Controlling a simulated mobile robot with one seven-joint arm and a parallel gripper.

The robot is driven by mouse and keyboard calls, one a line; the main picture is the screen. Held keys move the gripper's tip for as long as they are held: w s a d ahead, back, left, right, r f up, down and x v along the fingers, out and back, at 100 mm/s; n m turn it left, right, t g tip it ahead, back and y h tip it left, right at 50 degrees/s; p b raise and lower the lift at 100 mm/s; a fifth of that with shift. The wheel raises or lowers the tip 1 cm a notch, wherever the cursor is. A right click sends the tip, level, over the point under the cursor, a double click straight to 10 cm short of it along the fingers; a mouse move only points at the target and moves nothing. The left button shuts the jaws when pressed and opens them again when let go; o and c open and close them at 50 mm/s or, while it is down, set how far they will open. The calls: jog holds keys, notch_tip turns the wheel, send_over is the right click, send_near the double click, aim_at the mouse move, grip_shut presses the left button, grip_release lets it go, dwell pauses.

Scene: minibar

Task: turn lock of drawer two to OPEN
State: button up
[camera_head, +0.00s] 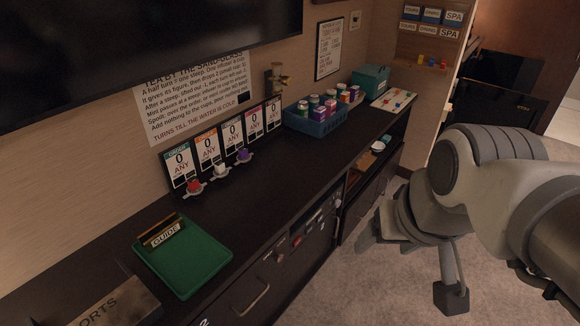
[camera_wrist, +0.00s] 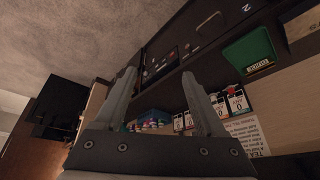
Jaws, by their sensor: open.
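A dark drawer front with a bar handle (camera_head: 255,300) is at the lower middle of the head view, below the counter. A white "2" (camera_head: 204,322) shows at its left, cut by the frame edge. In the wrist view the "2" (camera_wrist: 247,8) and the handle (camera_wrist: 208,20) are at the upper right. A panel with small knobs and labels (camera_head: 298,240) is right of the handle; which one is drawer two's lock, and its setting, is too small to tell. My gripper (camera_wrist: 158,75) is open and empty, well away from the drawer front, over the floor in the head view.
The counter holds a green tray (camera_head: 205,267) with a GUIDE sign, several cards (camera_head: 208,147), a blue bin (camera_head: 315,122) and a teal box (camera_head: 370,78). An open shelf (camera_head: 360,180) is right of the panel. Carpet (camera_head: 340,290) in front is clear.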

jog(key=w+a+f+m+g+y+b, duration=0.1)
jog(key=w+f+m+g+y+b, duration=0.15)
jog(key=f, duration=0.45)
jog(key=w+a+f+m+g+y+b, duration=0.1)
jog(key=w+a+f+g+b, duration=0.15)
jog(key=f, duration=0.45)
jog(key=m+t+y+b, duration=1.1)
jog(key=m+b, duration=0.3)
jog(key=m, duration=0.8)
send_near(281, 259)
jog(key=shift+h, duration=0.25)
jog(key=b+x, duration=0.4)
jog(key=x, duration=0.3)
jog(key=shift+s+a, duration=0.1)
jog(key=shift+a, duration=0.15)
jog(key=shift+w+a+r+b, duration=0.15)
jog(key=shift+w+a+b, duration=0.15)
jog(key=shift+w+a, duration=0.15)
jog(key=shift+s, duration=0.1)
jog(key=shift+n, duration=0.25)
grip_shut()
